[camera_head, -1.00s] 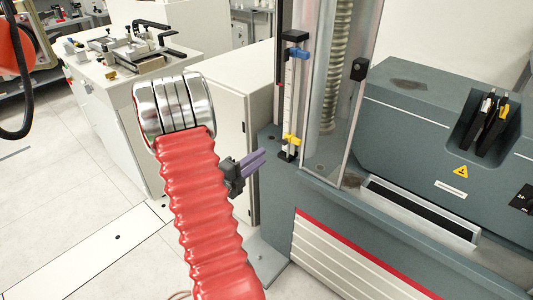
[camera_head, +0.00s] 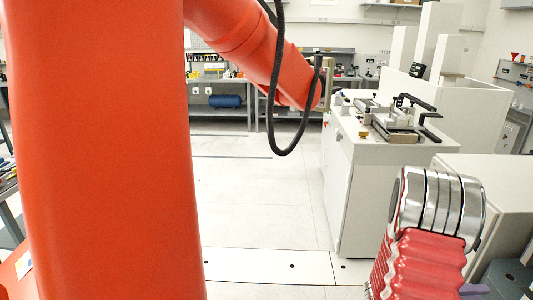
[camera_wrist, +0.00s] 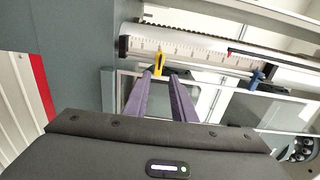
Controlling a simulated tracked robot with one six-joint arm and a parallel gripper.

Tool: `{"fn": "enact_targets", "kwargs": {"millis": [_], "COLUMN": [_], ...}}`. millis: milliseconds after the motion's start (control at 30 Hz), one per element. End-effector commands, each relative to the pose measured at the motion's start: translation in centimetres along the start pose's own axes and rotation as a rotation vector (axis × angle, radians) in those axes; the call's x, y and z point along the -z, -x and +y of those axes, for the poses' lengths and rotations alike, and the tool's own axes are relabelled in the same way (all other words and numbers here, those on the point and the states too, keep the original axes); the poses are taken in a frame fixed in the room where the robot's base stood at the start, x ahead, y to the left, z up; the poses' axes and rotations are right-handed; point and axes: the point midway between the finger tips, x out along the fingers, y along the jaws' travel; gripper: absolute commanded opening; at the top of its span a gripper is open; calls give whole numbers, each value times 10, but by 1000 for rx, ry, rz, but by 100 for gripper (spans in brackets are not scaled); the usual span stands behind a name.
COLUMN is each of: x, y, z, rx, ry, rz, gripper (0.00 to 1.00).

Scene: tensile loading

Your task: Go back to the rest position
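My gripper (camera_wrist: 161,84) shows in the wrist view as two purple fingers with a clear gap between them. It is open and nothing is held. Beyond the fingertips is the tensile machine's white scale (camera_wrist: 190,46), with a yellow marker (camera_wrist: 159,63) and a blue marker (camera_wrist: 257,79). The yellow marker appears just past the fingertips; I cannot tell the exact distance. In the head view, my red-sleeved arm is at the lower right, and only a little of the gripper shows at the bottom edge.
A white cabinet (camera_head: 345,190) with a metal fixture (camera_head: 390,122) on top stands left of my arm. An orange robot arm (camera_head: 110,150) fills the left, with a black cable (camera_head: 285,145) hanging. Pale floor (camera_head: 260,200) between is clear. Benches (camera_head: 220,113) stand behind.

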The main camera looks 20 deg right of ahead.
Motion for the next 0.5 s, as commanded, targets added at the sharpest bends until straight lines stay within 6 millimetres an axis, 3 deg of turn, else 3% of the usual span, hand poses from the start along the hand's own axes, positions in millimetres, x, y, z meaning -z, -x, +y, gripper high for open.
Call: {"fn": "enact_targets", "kwargs": {"millis": [167,333,500], "x": [0,3,36], "y": [0,0,5], "z": [0,6,32], "rx": [0,-24,-94], "ry": [-21,-149,-386], "rz": [0,13,151], "gripper": [23,23,23]}}
